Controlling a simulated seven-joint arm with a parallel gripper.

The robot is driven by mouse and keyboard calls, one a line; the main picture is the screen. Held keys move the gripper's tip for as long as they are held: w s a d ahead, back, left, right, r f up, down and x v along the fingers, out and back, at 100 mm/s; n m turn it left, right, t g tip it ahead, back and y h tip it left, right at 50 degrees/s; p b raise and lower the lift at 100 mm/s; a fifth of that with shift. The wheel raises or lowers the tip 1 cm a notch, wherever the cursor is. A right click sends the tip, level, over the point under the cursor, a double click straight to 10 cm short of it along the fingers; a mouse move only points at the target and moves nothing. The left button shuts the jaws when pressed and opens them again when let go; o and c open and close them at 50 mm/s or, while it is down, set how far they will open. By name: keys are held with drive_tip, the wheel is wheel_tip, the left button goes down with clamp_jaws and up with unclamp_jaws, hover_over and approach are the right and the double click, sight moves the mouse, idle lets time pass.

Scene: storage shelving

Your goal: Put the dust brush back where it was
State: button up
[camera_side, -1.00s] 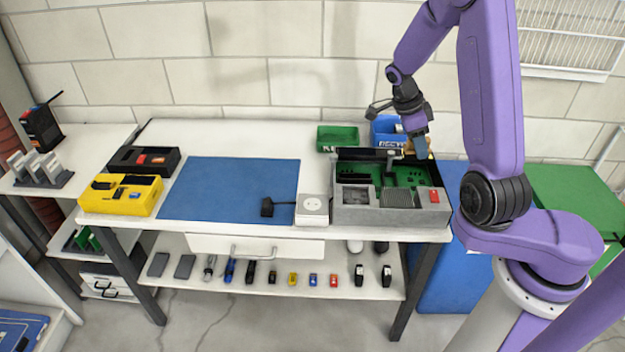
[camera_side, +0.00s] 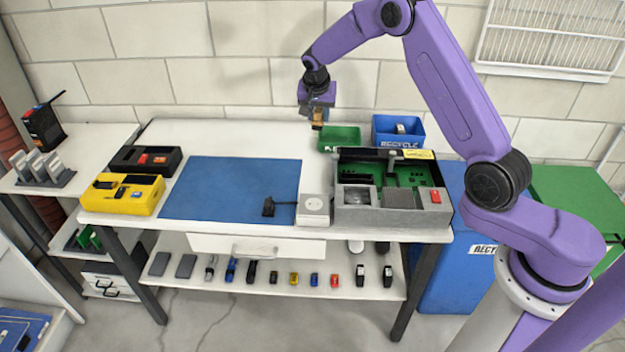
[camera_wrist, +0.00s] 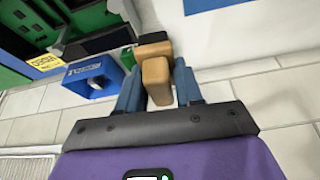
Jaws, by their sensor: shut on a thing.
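The dust brush (camera_wrist: 157,82) is a tan, wooden-looking block shape between my gripper's two blue fingers (camera_wrist: 160,90) in the wrist view. My gripper is shut on it. In the side view my gripper (camera_side: 317,107) hangs in the air above the back of the workbench, just left of the green bin, with the brush (camera_side: 317,118) below it. The brush appears clear of the bench.
The green bin (camera_side: 324,146) and blue recycle bin (camera_side: 376,141) stand at the bench's back. The open grey device (camera_side: 385,215) is in front of them. A socket box (camera_side: 313,212) stands left of it.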

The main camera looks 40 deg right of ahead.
drive_tip(key=shift+w+a+n, duration=0.5)
drive_tip(key=shift+w, duration=0.1)
wheel_tip(320, 180, down, 20)
drive_tip(key=shift+r, duration=0.1)
drive_tip(key=o, duration=1.1)
